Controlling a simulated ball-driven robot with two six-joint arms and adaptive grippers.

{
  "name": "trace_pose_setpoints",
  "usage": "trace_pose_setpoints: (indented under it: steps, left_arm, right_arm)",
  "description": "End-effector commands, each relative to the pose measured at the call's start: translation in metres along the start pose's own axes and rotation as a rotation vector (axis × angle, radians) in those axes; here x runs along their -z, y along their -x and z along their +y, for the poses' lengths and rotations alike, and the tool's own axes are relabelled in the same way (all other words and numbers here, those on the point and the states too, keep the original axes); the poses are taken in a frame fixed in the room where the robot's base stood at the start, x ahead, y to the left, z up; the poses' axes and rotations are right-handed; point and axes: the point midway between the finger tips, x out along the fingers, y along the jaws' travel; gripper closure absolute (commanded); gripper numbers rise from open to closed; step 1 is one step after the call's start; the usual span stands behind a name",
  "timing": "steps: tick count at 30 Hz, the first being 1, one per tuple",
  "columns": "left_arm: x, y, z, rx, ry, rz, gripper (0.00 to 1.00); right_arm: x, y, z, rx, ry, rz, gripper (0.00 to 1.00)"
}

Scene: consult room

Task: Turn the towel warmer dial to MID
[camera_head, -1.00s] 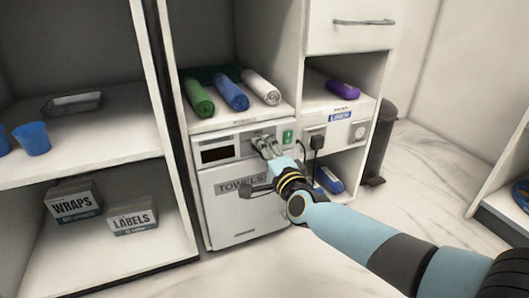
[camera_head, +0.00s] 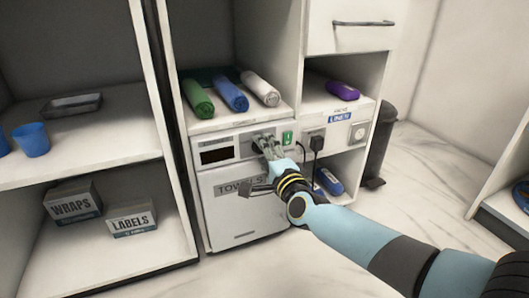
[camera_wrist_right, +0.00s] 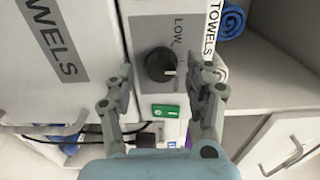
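The towel warmer (camera_head: 238,215) is a white cabinet with a TOWELS label, a dark display and a control panel above its door. Its dial (camera_wrist_right: 159,64) is a round black knob with a white pointer mark, seen in the right wrist view. The pointer mark points right in that view, and a LOW label is printed nearby; I cannot read the other settings. My right gripper (camera_head: 264,144) is at the panel and covers the dial in the head view. In the wrist view its fingers (camera_wrist_right: 165,82) are spread on either side of the dial, apart from it. My left gripper is out of view.
A green switch (camera_wrist_right: 165,111) sits beside the dial. Rolled towels (camera_head: 231,95) lie on the shelf above. The door handle (camera_head: 257,190) juts out below my gripper. A black plug (camera_head: 317,143) and cord are to the right.

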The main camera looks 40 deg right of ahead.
Motion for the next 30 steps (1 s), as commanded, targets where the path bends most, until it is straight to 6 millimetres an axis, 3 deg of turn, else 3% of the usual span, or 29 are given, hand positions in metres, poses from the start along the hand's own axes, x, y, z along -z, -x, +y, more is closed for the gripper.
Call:
trace_pose_setpoints:
  steps: [10,22,30]
  left_arm:
    - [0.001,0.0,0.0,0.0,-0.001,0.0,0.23]
    - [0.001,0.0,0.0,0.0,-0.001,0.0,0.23]
    - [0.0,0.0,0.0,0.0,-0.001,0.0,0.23]
  right_arm:
    - [0.0,0.009,0.0,0.0,0.0,0.0,0.45]
    - [0.0,0.092,0.001,-0.002,-0.001,0.0,0.45]
    - [0.0,0.119,0.0,0.001,0.0,0.0,0.45]
